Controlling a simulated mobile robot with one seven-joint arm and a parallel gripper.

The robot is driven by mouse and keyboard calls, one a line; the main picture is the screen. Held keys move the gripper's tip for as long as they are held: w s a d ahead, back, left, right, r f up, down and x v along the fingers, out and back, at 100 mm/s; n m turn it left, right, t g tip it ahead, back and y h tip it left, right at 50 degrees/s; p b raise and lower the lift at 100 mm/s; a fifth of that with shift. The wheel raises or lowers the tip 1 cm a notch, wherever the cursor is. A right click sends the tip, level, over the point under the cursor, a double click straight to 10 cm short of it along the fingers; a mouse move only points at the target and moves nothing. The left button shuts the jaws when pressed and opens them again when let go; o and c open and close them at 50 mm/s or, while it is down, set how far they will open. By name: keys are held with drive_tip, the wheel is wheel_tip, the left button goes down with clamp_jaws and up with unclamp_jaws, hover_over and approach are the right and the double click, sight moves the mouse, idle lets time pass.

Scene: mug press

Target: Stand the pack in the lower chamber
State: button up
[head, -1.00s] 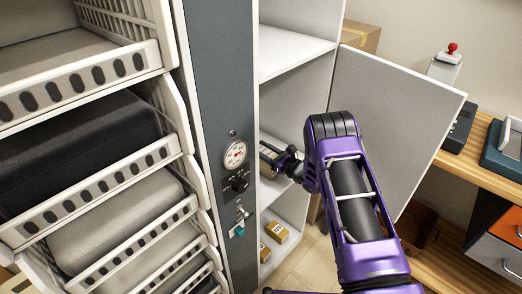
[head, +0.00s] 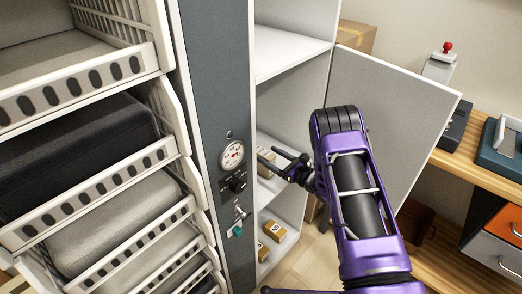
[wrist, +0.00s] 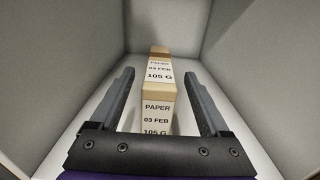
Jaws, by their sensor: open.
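A tan and white paper pack (wrist: 158,112) stands upright in a grey-walled chamber (wrist: 240,75), in the wrist view. A second, similar pack (wrist: 158,68) stands right behind it. My gripper (wrist: 158,74) is open, with one finger on each side of the front pack and a gap at both sides. In the head view my gripper (head: 279,166) reaches into the middle visible compartment of the white cabinet. A pack (head: 266,158) shows there by the fingers, partly hidden by the cabinet's edge and the gripper.
Labelled boxes (head: 272,231) stand in the compartment below. A dark panel with a gauge (head: 232,154), knob and valve borders the cabinet at left. The open cabinet door (head: 393,115) is right of my arm.

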drive_tip(key=v, duration=0.6)
idle(0.3)
